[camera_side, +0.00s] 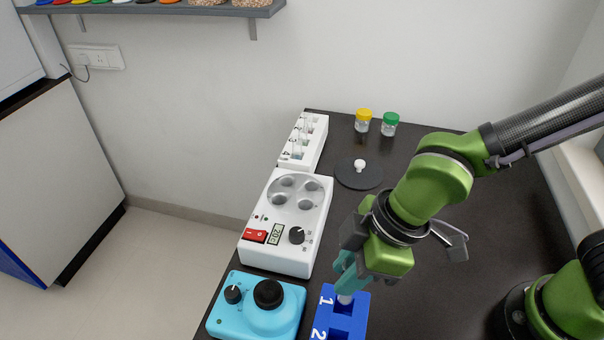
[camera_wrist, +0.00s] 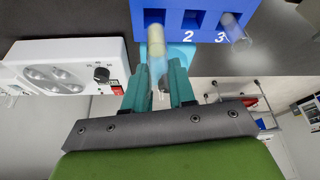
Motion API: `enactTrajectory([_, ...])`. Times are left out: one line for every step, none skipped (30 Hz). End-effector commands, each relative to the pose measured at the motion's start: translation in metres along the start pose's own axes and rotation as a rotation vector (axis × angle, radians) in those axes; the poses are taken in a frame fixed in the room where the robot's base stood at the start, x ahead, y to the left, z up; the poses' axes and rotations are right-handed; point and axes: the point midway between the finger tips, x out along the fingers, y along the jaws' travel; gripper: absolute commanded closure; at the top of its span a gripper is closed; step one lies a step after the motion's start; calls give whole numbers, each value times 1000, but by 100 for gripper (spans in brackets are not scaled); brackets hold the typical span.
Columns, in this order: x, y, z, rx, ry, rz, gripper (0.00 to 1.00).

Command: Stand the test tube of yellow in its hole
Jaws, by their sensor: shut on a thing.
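The blue rack (camera_side: 359,310) stands at the front of the dark table, with the numbers 1 and 2 showing in the side view. In the wrist view the rack (camera_wrist: 218,13) shows 2 and 3. My gripper (camera_side: 347,277) points down over the rack's hole 1 end. Its teal fingers (camera_wrist: 159,68) are shut on a clear test tube with pale yellow contents (camera_wrist: 156,42). The tube's yellow end overlaps hole 1; I cannot tell how deep it sits. Another clear tube (camera_wrist: 233,30) is at hole 3. Hole 2 looks empty.
A light-blue device (camera_side: 257,304) with a black knob is left of the rack. A white heater (camera_side: 288,223) with round wells is behind it, and a white tube holder (camera_side: 304,143) farther back. Yellow-capped (camera_side: 363,121) and green-capped (camera_side: 390,124) jars stand near the wall.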

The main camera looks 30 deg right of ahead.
Motion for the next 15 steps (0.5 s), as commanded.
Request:
enactTrajectory([3, 0, 1, -1, -1, 0, 100])
enactTrajectory([5, 0, 2, 0, -1, 0, 100])
enactTrajectory([6, 0, 3, -1, 0, 0, 100])
enactTrajectory([7, 0, 3, -1, 0, 0, 100])
enactTrajectory([8, 0, 3, -2, 1, 0, 100])
enactTrajectory([9, 0, 3, -2, 1, 1, 100])
enactTrajectory([9, 0, 3, -2, 1, 1, 100])
enactTrajectory([10, 0, 4, -2, 1, 1, 100])
enactTrajectory([10, 0, 4, -1, 1, 1, 100])
enactTrajectory([10, 0, 4, -1, 1, 1, 100])
enactTrajectory([10, 0, 4, -1, 1, 1, 100])
enactTrajectory([10, 0, 4, -1, 1, 1, 100])
enactTrajectory([10, 0, 4, -1, 1, 1, 100])
enactTrajectory([10, 0, 4, -1, 1, 1, 100])
enactTrajectory([10, 0, 4, -1, 1, 1, 100])
